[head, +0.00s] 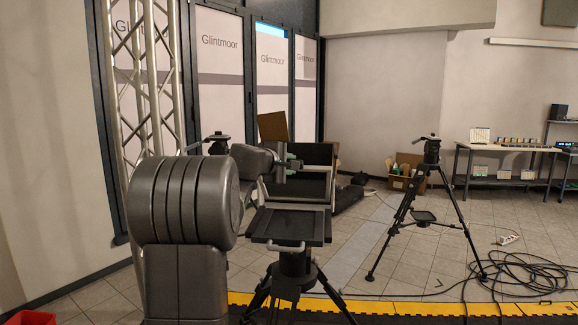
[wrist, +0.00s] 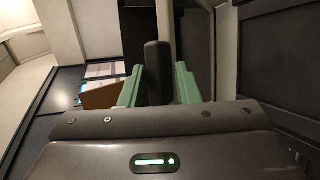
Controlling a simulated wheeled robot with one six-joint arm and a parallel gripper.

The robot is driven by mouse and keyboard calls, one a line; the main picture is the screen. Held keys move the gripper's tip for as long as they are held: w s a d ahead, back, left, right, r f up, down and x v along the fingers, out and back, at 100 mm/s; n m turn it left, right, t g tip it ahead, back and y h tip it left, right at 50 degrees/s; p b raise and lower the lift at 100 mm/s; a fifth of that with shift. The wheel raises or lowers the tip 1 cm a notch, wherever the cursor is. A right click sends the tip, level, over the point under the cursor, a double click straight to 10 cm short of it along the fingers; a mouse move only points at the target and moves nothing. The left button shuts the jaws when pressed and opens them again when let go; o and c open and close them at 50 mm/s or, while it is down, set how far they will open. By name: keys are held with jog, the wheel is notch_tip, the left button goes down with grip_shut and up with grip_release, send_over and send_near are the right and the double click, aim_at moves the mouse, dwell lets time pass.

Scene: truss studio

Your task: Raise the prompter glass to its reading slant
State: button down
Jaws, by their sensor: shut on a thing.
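The prompter stands on a black tripod (head: 293,268), just right of my arm in the head view. Its dark, flat front panel (head: 290,228) lies level, with a pale handle (head: 278,247) at the near edge. Behind that panel, a dark glass panel (head: 312,190) shows between pale side edges; its exact slant is hard to tell. My gripper (head: 283,162) is at the upper left of the prompter, partly hidden by my arm. In the wrist view, the green fingers of my gripper (wrist: 158,84) are shut on a dark rounded grip (wrist: 155,60).
A metal truss (head: 145,80) rises at left. A yellow-black edge strip (head: 400,308) crosses the front. A table (head: 505,148) stands by the back wall.

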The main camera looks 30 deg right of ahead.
jog(key=c, duration=1.3)
grip_release()
jog(key=shift+r, duration=0.1)
jog(key=b+v, duration=0.3)
jog(key=v, duration=1)
jog(key=shift+s+a, duration=0.25)
jog(key=shift+a, duration=0.05)
jog(key=shift+p+x, duration=1.5)
jog(key=shift+x, duration=5.45)
jog(key=shift+a, duration=0.1)
